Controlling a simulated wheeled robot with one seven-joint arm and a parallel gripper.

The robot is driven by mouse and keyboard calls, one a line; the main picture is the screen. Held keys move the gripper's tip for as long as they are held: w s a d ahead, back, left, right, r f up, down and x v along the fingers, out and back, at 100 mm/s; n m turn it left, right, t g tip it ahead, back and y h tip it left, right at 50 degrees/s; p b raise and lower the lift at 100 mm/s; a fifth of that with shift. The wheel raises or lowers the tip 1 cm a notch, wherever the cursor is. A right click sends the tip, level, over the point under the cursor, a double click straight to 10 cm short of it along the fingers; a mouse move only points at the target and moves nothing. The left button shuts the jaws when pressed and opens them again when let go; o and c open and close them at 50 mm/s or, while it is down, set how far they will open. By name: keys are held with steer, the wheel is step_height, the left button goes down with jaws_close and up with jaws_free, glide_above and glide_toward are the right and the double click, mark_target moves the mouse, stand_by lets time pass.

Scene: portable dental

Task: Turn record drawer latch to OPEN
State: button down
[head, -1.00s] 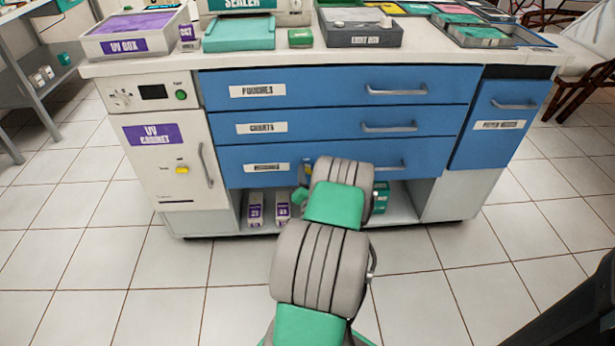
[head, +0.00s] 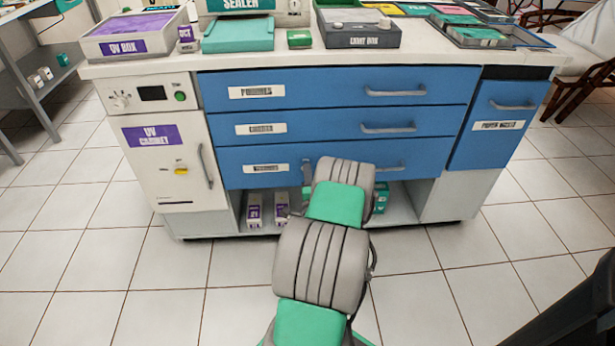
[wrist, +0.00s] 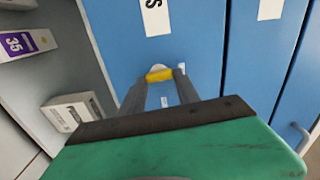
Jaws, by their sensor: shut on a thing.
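The record drawer is the lowest of the blue drawers, with a partly readable label (head: 266,168) in the head view. In the wrist view the blue drawer front (wrist: 200,45) fills the middle. A small yellow latch (wrist: 159,74) sits on it near its edge. My gripper (wrist: 160,84) has its two dark fingers closed in around the yellow latch, one on each side. A small white label (wrist: 164,102) shows between the fingers. In the head view my arm hides the latch and most of my gripper. The latch's exact angle is hard to tell.
Below the drawers is an open shelf with purple-and-white boxes (head: 254,210); a white box (wrist: 76,112) is close to my gripper in the wrist view. The white UV cabinet (head: 165,180) stands at left. Drawer handles (head: 388,128) stick out. The tiled floor in front is clear.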

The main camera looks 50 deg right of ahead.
steer(key=shift+s+m, duration=0.1)
steer(key=shift+m, duration=0.4)
steer(key=c, duration=1.2)
jaws_free()
steer(key=shift+d, duration=0.1)
steer(key=o, duration=0.3)
steer(key=v, duration=0.8)
